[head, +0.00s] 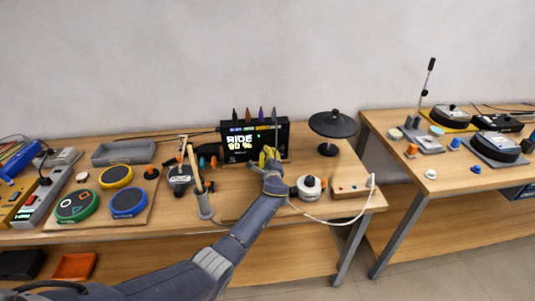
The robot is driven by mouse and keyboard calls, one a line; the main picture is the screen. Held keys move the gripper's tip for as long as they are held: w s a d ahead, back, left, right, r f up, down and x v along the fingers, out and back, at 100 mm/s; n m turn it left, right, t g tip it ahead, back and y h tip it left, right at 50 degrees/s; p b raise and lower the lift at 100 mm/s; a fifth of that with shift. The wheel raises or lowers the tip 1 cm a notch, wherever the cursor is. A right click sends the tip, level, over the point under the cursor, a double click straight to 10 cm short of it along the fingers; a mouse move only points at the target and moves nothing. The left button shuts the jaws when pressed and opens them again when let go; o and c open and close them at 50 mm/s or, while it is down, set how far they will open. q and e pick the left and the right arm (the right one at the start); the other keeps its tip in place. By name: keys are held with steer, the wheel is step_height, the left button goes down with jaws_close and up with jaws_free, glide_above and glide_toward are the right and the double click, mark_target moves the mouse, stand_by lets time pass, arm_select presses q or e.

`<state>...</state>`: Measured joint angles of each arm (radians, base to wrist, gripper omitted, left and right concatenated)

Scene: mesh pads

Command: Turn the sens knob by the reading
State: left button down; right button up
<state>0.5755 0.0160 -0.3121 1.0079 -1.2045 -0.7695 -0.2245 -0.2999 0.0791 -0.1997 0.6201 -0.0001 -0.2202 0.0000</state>
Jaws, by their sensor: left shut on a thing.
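A black drum module (239,142) stands at the back of the middle table, with a lit screen that reads "RIDE 80 %". My left arm reaches in from the lower left, and its gripper (269,156) is at the right front of the module. The gripper is shut, at the place of the sens knob. The knob itself is hidden behind the fingers. My right gripper is not in view.
Coloured pads (129,203) lie on a board at the left. A black cymbal pad (333,124), a white round piece (309,187) and a wooden box with a white cable (350,186) are at the right.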

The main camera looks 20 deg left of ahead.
arm_select(q)
steer(key=shift+a+r+n, duration=0.15)
steer(key=shift+a+n, duration=0.05)
steer(key=shift+n, duration=0.2)
steer(key=c, duration=1.5)
jaws_free()
steer(key=shift+a, duration=0.1)
steer(key=o, duration=0.3)
steer(key=shift+s+d, duration=0.1)
steer(key=shift+d, duration=0.1)
steer(key=shift+s+d, duration=0.25)
steer(key=shift+s, duration=0.25)
steer(key=v, duration=1)
steer(key=shift+s+d, duration=0.15)
steer(key=shift+s, duration=0.15)
